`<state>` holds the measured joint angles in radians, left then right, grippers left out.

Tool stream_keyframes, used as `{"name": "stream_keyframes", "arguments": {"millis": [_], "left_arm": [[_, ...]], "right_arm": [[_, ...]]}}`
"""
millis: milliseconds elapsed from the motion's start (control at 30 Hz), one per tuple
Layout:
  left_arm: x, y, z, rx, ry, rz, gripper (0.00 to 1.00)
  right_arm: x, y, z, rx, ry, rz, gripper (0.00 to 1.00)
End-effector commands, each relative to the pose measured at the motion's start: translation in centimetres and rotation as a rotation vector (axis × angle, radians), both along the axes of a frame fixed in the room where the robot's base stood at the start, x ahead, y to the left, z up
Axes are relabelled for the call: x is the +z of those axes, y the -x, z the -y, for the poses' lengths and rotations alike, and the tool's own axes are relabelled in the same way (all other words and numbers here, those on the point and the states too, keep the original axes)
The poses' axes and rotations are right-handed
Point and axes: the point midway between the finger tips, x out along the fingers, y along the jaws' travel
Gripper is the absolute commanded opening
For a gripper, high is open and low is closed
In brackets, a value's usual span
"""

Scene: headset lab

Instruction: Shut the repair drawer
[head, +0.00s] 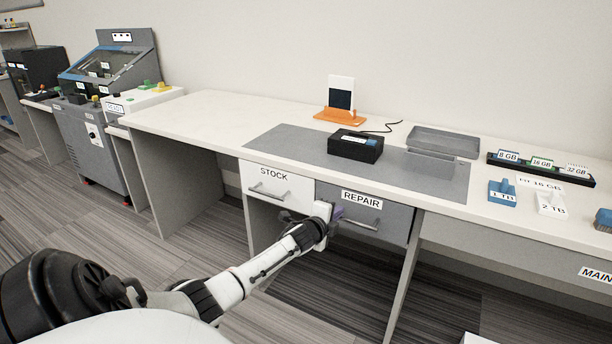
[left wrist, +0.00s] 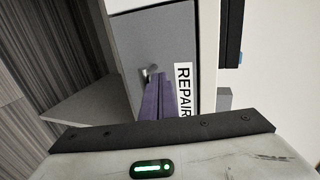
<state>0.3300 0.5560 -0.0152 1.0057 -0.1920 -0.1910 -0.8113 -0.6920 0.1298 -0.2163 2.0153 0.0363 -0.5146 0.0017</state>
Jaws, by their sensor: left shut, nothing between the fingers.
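The repair drawer (head: 395,222) has a grey front with a REPAIR label and a bar handle, under the table top. Its front looks about level with the stock drawer beside it; I cannot tell whether a small gap is left. In the left wrist view the grey drawer front (left wrist: 183,38) and its label lie just beyond my fingers. My left gripper (head: 338,213) is shut and empty, its purple fingers at the left part of the drawer front, near the handle. The fingertips (left wrist: 164,82) cover part of the handle; contact is unclear. My right gripper is out of view.
The white stock drawer (head: 275,188) is left of the repair drawer. On the table (head: 215,112) are a grey mat, a black box (head: 355,147), a grey tray (head: 443,141) and memory modules in a rack (head: 540,168). Floor space in front is open.

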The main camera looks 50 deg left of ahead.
Motion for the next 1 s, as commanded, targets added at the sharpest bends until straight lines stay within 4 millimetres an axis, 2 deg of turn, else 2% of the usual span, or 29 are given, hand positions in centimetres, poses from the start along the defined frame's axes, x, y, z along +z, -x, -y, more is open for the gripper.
{"name": "stream_keyframes", "arguments": {"millis": [33,400,533,700,1000], "left_arm": [[0.4,0.5,1.0,-0.006,0.004,-0.002,0.0],[2.1,6.4,3.5,-0.009,0.0,-0.002,0.0],[2.6,7.9,4.1,-0.008,-0.001,-0.003,0.0],[3.0,9.0,4.6,-0.008,0.0,-0.001,0.0],[2.9,9.2,4.8,-0.007,0.004,-0.001,0.0]], "right_arm": [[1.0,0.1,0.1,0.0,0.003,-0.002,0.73],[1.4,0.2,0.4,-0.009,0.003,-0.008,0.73],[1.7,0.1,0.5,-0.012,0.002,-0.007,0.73],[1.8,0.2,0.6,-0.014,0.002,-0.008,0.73],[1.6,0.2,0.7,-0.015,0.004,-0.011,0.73]]}}
